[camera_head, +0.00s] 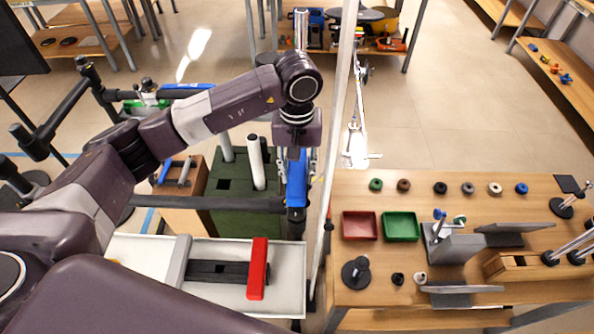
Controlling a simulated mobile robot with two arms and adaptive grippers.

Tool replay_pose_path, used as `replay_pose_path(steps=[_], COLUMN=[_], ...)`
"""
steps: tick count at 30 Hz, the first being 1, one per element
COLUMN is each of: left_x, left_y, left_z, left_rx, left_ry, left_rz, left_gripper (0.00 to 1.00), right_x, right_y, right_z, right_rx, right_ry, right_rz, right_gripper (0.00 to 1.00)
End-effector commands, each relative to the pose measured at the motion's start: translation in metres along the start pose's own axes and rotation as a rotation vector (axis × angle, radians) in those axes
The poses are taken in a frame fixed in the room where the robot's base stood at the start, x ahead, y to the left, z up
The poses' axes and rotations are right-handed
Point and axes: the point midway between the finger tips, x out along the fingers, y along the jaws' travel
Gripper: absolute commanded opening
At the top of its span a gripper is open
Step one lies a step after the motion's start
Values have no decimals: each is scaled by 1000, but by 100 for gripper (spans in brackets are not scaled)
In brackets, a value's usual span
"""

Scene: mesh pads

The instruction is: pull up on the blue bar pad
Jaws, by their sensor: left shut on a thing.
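My left arm reaches in from the left, and its gripper (299,163) points down near the middle of the view. It is shut on the upper end of a blue bar pad (297,188). The pad is upright, and its lower end meets a dark post and the end of a black horizontal bar (240,203). The gripper partly hides the pad's top, and I cannot tell how the pad is fixed below. My right gripper is not in view.
A tall pale pole (340,110) stands just right of the gripper. A wooden table (450,205) with red and green trays is at right. A white tray (215,250) with a red bar is below. Another blue pad (188,86) lies on black bars at upper left.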

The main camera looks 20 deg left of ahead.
Motion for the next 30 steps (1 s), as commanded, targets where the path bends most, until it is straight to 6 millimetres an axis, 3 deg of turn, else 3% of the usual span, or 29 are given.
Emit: replay_pose_path(steps=[24, 25, 30], left_x=[-6, -6, -4], left_y=[0, 0, 0], left_z=[-2, -2, -1], left_rx=[-1, -1, -1], left_ry=[6, 6, 4], left_rz=[4, 4, 3], left_gripper=[0, 32, 50], right_x=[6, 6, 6], right_y=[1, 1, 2], right_z=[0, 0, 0], right_rx=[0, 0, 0], right_ry=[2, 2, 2], right_rz=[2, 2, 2], right_gripper=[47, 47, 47])
